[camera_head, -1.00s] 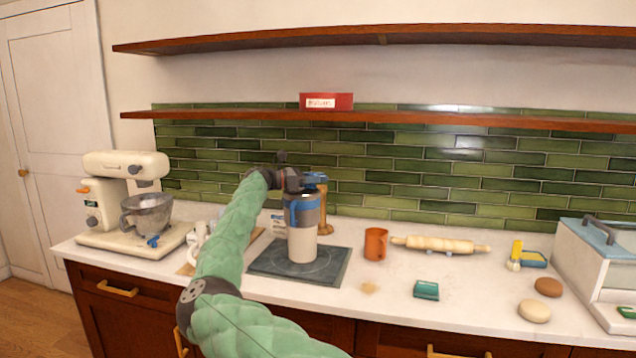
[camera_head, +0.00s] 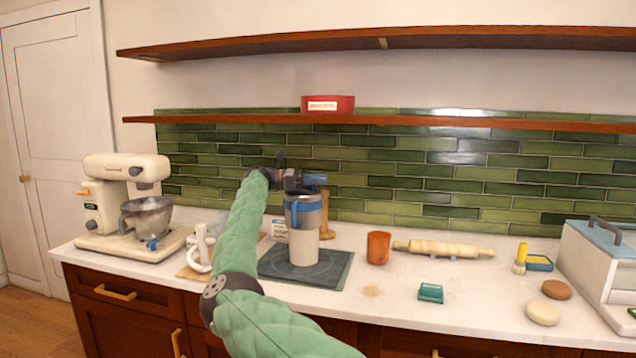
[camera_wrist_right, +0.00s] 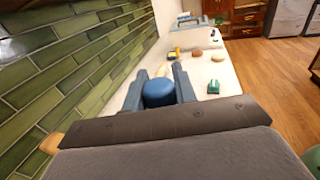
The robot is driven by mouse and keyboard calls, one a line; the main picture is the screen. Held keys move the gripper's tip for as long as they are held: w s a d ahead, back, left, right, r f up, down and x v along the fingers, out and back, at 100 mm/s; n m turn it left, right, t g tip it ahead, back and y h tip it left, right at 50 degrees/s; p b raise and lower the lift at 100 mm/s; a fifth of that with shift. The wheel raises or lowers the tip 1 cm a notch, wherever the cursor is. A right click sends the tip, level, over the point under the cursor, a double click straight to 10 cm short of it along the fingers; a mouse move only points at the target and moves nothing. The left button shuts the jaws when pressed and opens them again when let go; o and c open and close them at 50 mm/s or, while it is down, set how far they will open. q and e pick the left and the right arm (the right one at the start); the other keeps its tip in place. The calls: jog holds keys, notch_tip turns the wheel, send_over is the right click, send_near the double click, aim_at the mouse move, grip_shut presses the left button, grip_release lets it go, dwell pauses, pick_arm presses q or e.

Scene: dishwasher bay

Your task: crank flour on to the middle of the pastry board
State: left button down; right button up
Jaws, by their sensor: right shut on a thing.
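The dark pastry board (camera_head: 338,272) lies on the counter, with faint pale marks on it. A cream canister with a grey and blue upper part, seemingly the flour crank sifter (camera_head: 305,244), is upright over the board's middle. I cannot tell whether its base touches the board. My right gripper (camera_head: 314,181) is at the top of the canister. In the right wrist view a round blue knob (camera_wrist_right: 158,92) sits between the two fingers, and the gripper is shut on it. The canister's body is hidden in that view. My left gripper is not in view.
An orange mug (camera_head: 378,248) and a rolling pin (camera_head: 443,249) are right of the board. A green box (camera_head: 430,293) is near the front edge. A stand mixer (camera_head: 127,205) is at left. A white-handled item (camera_head: 200,250) stands close left of the board. Shelves run above.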

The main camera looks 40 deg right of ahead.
jog(key=o, duration=1)
jog(key=b+v, duration=0.1)
jog(key=v, duration=0.2)
jog(key=shift+w+a, duration=0.15)
jog(key=shift+a, duration=0.05)
jog(key=v, duration=0.3)
jog(key=shift+w+a+b, duration=0.15)
jog(key=shift+b, duration=0.2)
jog(key=shift+w+a, duration=0.25)
jog(key=shift+a, duration=0.1)
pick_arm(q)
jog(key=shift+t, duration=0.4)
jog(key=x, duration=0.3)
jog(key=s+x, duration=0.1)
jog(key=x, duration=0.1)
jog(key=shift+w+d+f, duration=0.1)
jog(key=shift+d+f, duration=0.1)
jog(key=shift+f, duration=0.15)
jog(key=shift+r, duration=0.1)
